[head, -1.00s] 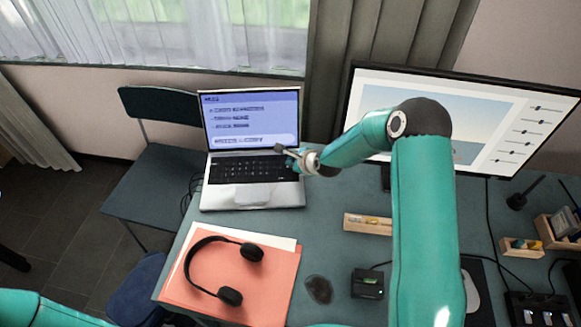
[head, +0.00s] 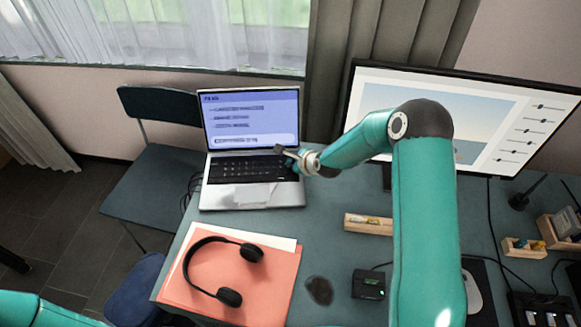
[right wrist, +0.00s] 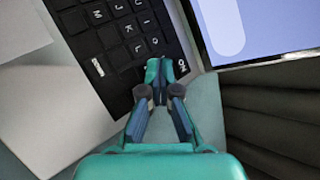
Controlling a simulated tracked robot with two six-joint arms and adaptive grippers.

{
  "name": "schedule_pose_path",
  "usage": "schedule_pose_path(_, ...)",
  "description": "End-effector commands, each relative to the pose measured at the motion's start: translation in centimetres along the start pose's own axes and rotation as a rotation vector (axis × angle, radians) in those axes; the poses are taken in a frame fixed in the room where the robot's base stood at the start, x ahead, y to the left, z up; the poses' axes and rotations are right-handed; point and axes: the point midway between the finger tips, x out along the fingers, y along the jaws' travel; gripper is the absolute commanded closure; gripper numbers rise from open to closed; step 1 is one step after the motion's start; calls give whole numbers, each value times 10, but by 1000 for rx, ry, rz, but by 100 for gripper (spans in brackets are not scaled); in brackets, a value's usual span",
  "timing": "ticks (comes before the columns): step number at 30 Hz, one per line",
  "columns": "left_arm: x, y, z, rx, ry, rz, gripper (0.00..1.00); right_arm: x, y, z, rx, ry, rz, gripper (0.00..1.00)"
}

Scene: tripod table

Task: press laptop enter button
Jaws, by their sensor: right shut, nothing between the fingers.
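The open laptop (head: 216,195) stands on the desk. Its lit screen (head: 250,118) shows lines of text, and its black keyboard (head: 228,169) lies in front of the screen. My right gripper (head: 283,151) is at the right end of the keyboard, near the screen's lower right corner. In the right wrist view the shut, empty fingertips (right wrist: 160,70) are over the keyboard's edge keys (right wrist: 120,45). I cannot tell whether they touch a key, and the enter key cannot be made out for certain. My left gripper is out of view.
Black headphones (head: 229,297) lie on an orange folder (head: 275,275) at the front. A large monitor (head: 480,115) stands behind my right arm. A wooden box (head: 367,223) and a small black device (head: 368,284) sit on the desk. A chair (head: 160,180) is left of the laptop.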

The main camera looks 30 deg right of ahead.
Motion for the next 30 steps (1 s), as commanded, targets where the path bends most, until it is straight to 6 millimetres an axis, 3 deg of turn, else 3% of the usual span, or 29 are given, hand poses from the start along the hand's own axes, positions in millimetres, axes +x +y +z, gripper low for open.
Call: schedule_pose_path(30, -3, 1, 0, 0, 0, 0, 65, -16, -12, 11, 0, 0, -1, 100)
